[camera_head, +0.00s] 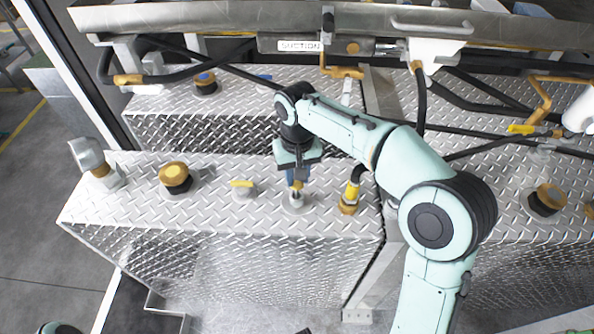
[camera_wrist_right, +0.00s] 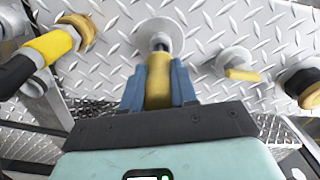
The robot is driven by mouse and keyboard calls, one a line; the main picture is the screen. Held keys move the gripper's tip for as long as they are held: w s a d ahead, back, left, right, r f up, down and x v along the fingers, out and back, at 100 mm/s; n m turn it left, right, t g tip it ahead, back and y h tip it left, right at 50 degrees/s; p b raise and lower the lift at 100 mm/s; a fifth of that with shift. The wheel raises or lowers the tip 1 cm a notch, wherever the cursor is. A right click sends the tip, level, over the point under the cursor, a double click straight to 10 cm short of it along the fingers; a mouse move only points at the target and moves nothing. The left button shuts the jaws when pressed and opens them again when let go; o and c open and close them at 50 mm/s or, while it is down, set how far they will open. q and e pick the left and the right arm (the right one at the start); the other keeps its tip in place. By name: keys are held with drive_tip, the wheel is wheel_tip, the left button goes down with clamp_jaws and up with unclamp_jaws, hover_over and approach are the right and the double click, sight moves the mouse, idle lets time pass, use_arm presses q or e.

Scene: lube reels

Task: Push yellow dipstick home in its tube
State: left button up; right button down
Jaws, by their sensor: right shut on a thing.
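My right gripper (camera_head: 295,178) reaches down over the tread-plate tank top. Its blue fingers (camera_wrist_right: 158,90) are shut on the yellow dipstick (camera_wrist_right: 158,78), one on each side of its handle. The dipstick's tube (camera_wrist_right: 160,37) has a round grey flange on the plate, just beyond the handle. A short dark piece shows between handle and flange. The flange (camera_head: 294,205) also shows below the fingers in the head view, where the fingers mostly hide the dipstick. How deep it sits cannot be told. My left gripper is not in view.
A small yellow-handled fitting (camera_head: 242,186) and an orange-brown cap (camera_head: 175,176) stand to the left. A yellow hose coupling (camera_head: 350,193) stands close on the right. A metal rail with hoses and the suction label (camera_head: 299,45) runs across the back.

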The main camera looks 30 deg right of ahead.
sight(297, 186)
drive_tip(key=shift+f+b, duration=1.25)
drive_tip(key=shift+f, duration=1.15)
drive_tip(key=c, duration=0.8)
unclamp_jaws()
wheel_tip(297, 186, up, 13)
drive_tip(key=p, duration=0.3)
drive_tip(key=shift+r, duration=0.2)
